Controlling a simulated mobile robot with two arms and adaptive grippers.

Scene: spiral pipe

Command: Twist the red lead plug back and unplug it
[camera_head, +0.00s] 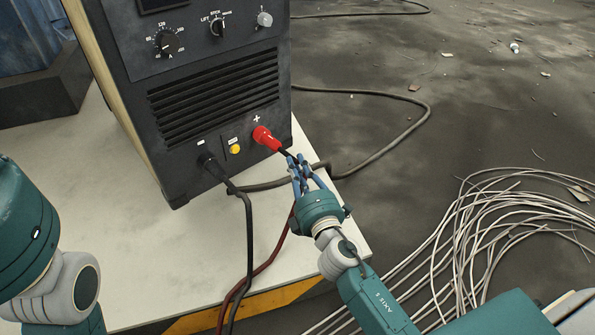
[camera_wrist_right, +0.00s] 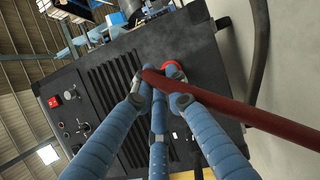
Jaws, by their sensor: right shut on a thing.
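The red lead plug (camera_head: 266,139) is at the plus socket on the lower right of the black welding machine's front. A black rear part runs from its red body towards my right gripper (camera_head: 297,162). The blue fingers are shut around that rear end, behind the red body. In the right wrist view, the red plug (camera_wrist_right: 174,69) sits against the panel just beyond the fingertips (camera_wrist_right: 160,92). The red lead (camera_wrist_right: 240,112) crosses there from the fingertips to the right. The exact grip is partly hidden by the fingers and lead. My left gripper is out of view.
The welding machine (camera_head: 215,110) stands on a pale platform (camera_head: 175,255) with a yellow-black edge. A black lead (camera_head: 210,165) is in the minus socket, beside a yellow button (camera_head: 235,149). A dark cable lies behind. Loose pale wires (camera_head: 475,225) lie on the floor at right.

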